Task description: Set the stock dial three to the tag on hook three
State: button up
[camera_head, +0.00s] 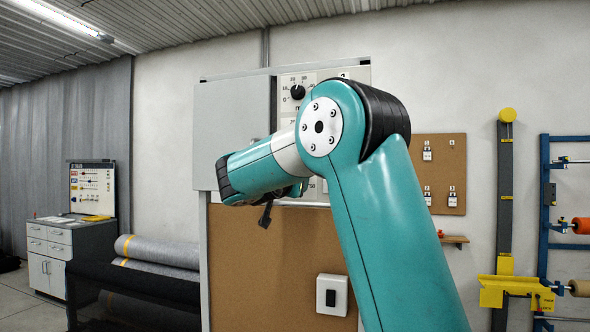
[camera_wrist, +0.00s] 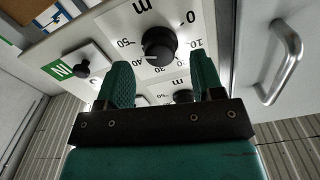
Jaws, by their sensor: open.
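In the wrist view, upside down, a black dial knob (camera_wrist: 160,45) sits on a white scale plate with numbers from 0 to 50. A second black knob (camera_wrist: 184,96) shows partly between my fingers, its scale mostly hidden. I cannot tell which is dial three, nor read the pointers surely. My gripper (camera_wrist: 163,72) is open and empty, its green fingers in front of the panel. In the head view one knob (camera_head: 297,92) shows high on the panel; my arm covers most of the others. The tag board (camera_head: 440,165) hangs at right with several small white tags, too small to read.
A grey cabinet door (camera_head: 232,128) stands left of the dials; its metal handle (camera_wrist: 285,62) shows in the wrist view. A smaller knob (camera_wrist: 83,67) sits on a plate with a green label. A white switch (camera_head: 332,295) is below. A yellow-topped post (camera_head: 505,190) stands at right.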

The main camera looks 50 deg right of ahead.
jog(key=shift+p+x, duration=0.4)
jog(key=shift+x, duration=0.9)
jog(key=c, duration=0.9)
jog(key=shift+n, duration=0.4)
jog(key=n+b, duration=0.1)
jog(key=n, duration=0.6)
jog(key=shift+n+b, duration=0.35)
jog(key=shift+n, duration=0.05)
jog(key=shift+r, duration=0.1)
